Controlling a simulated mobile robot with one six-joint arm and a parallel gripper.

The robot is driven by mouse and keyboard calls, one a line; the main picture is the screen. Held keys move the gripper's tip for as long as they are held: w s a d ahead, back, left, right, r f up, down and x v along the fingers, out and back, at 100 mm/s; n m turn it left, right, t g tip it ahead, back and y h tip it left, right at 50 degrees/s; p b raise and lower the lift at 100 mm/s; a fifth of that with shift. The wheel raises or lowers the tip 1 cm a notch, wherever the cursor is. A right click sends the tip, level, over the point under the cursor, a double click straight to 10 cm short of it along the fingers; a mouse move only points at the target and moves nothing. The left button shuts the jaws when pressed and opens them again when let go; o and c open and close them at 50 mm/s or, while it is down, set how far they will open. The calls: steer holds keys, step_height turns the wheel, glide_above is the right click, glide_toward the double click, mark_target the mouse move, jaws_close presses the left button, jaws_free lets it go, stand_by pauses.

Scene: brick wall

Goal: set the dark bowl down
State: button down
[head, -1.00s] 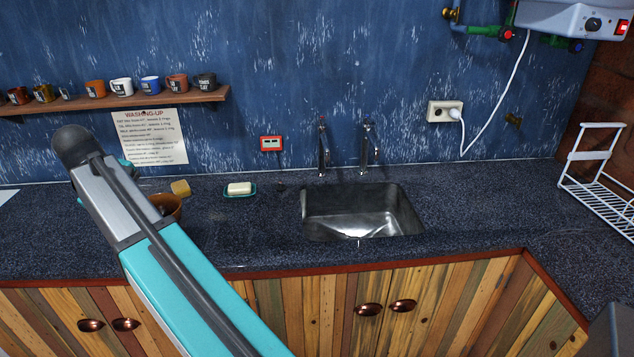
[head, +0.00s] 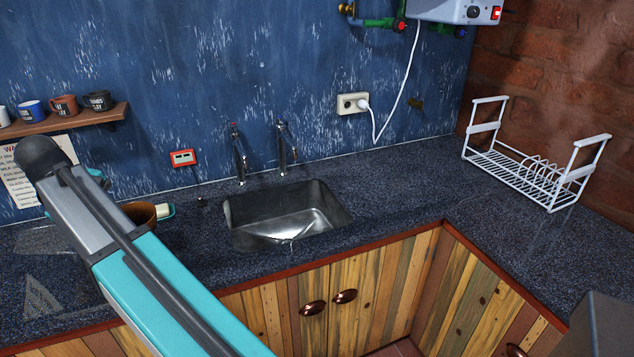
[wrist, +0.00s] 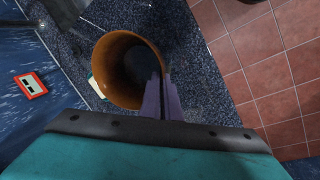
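The dark bowl (head: 140,212) is brown and partly hidden behind my arm in the head view, over the counter left of the sink. In the wrist view the bowl (wrist: 122,72) shows its orange-brown inside, with its mouth towards the camera. My gripper (wrist: 161,85) has its purple fingers close together at the bowl's rim, one finger on each side of the wall. It appears shut on the rim. The bowl's underside is hidden, so its height above the counter cannot be told.
The dark speckled counter (head: 400,180) holds a metal sink (head: 290,222) with two taps. A soap dish (head: 166,211) is just behind the bowl. A white dish rack (head: 530,175) stands at the right. The counter between sink and rack is clear.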

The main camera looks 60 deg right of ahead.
steer(key=shift+a, duration=0.15)
steer(key=s+d+f+m+g+p, duration=0.15)
steer(key=s+d, duration=0.25)
steer(key=d, duration=0.7)
steer(key=s+d+f+m, duration=0.1)
steer(key=s+d+m, duration=0.25)
steer(key=d, duration=0.75)
steer(key=s+d+f+m+p, duration=0.1)
steer(key=s+d, duration=0.4)
steer(key=d, duration=0.7)
steer(key=s+d+f+m+g+p, duration=0.1)
steer(key=s+d+m, duration=0.2)
steer(key=s+d, duration=0.7)
steer(key=s+d+f+m+g+p, duration=0.1)
steer(key=s+d+f+m, duration=0.1)
steer(key=s+d, duration=0.8)
steer(key=s+m, duration=0.1)
steer(key=s, duration=0.4)
steer(key=shift+s+d+y, duration=0.3)
steer(key=shift+d+y, duration=0.05)
steer(key=shift+y, duration=0.05)
